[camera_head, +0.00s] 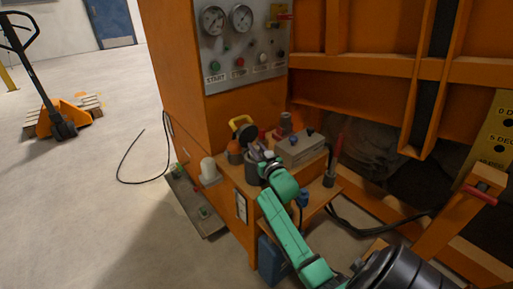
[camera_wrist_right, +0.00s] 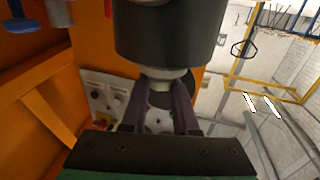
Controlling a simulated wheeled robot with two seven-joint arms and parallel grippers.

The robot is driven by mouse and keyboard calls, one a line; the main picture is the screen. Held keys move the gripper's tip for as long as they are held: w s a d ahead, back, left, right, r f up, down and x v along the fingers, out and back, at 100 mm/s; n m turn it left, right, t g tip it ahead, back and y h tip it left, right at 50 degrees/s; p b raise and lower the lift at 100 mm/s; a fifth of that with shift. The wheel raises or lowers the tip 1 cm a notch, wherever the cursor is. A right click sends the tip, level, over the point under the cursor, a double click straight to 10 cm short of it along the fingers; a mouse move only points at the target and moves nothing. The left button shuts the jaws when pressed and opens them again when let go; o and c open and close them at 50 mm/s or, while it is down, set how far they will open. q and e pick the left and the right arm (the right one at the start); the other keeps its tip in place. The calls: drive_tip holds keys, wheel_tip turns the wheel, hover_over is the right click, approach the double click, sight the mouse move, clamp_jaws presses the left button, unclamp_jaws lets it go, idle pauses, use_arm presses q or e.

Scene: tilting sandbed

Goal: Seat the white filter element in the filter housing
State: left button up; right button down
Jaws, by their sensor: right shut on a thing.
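My right gripper (camera_head: 260,154) is at the small wooden bench beside the orange cabinet, above a dark grey cylinder (camera_head: 251,168) that looks like the filter housing. In the right wrist view the gripper (camera_wrist_right: 161,100) is shut on a pale piece (camera_wrist_right: 166,77) at the end of a large dark cylinder (camera_wrist_right: 165,32). Whether this piece is the filter element, and how deep it sits, I cannot tell. A white cylinder (camera_head: 208,168) stands apart on a ledge left of the bench. My left gripper is not in view.
The gauge panel (camera_head: 245,45) rises behind. A blue container (camera_head: 271,260) stands below. The floor at left is mostly open.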

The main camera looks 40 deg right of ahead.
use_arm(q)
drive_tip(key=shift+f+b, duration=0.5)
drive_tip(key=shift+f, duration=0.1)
use_arm(e)
drive_tip(key=shift+f, duration=0.8)
drive_tip(key=c, duration=0.6)
unclamp_jaws()
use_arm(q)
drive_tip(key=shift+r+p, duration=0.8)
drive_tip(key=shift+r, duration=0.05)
use_arm(e)
drive_tip(key=v, duration=1.4)
drive_tip(key=shift+s, duration=0.25)
drive_tip(key=shift+a, duration=0.1)
